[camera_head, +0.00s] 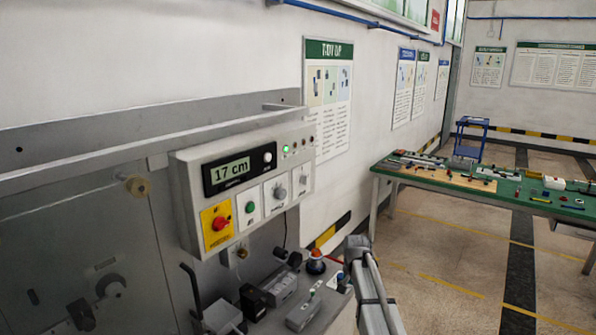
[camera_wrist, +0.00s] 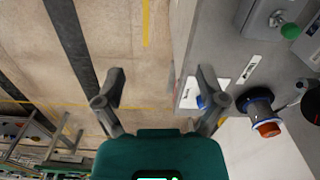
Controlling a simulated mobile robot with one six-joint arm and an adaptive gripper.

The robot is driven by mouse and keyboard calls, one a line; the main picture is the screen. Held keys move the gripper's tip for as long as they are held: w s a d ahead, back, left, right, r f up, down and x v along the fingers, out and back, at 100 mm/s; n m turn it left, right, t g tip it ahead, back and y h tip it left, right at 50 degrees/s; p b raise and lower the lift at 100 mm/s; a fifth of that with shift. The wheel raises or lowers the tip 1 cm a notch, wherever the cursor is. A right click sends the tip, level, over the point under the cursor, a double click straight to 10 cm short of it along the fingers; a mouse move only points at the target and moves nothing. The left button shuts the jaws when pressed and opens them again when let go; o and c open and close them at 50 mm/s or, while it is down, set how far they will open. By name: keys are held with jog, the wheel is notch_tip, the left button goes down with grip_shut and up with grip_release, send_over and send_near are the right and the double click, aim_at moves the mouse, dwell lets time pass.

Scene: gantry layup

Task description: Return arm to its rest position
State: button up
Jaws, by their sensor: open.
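My gripper (camera_wrist: 161,85) shows in the wrist view with its two grey fingers apart and nothing between them. Beyond the fingers lies the bare tan floor (camera_wrist: 150,50), with the grey bench edge close to the right finger. In the head view, part of my grey arm (camera_head: 372,290) rises at the bottom, to the right of the bench. The gripper itself cannot be made out in the head view.
A control box (camera_head: 245,185) reading 17 cm hangs above a grey bench with switches and an orange-topped knob (camera_head: 316,262), also in the wrist view (camera_wrist: 264,122). A green table (camera_head: 445,180) with tools stands right, a blue cart (camera_head: 470,138) behind. Floor between is clear.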

jog(key=s+f+n+b, duration=0.3)
jog(key=s, duration=0.9)
jog(key=s+f+n+b, duration=0.2)
jog(key=s+f+b, duration=0.1)
jog(key=s, duration=0.9)
jog(key=shift+s+a+f+n+b, duration=0.15)
jog(key=shift+s+f+n+b, duration=0.2)
jog(key=shift+f, duration=0.2)
jog(key=c, duration=0.5)
jog(key=shift+o, duration=0.2)
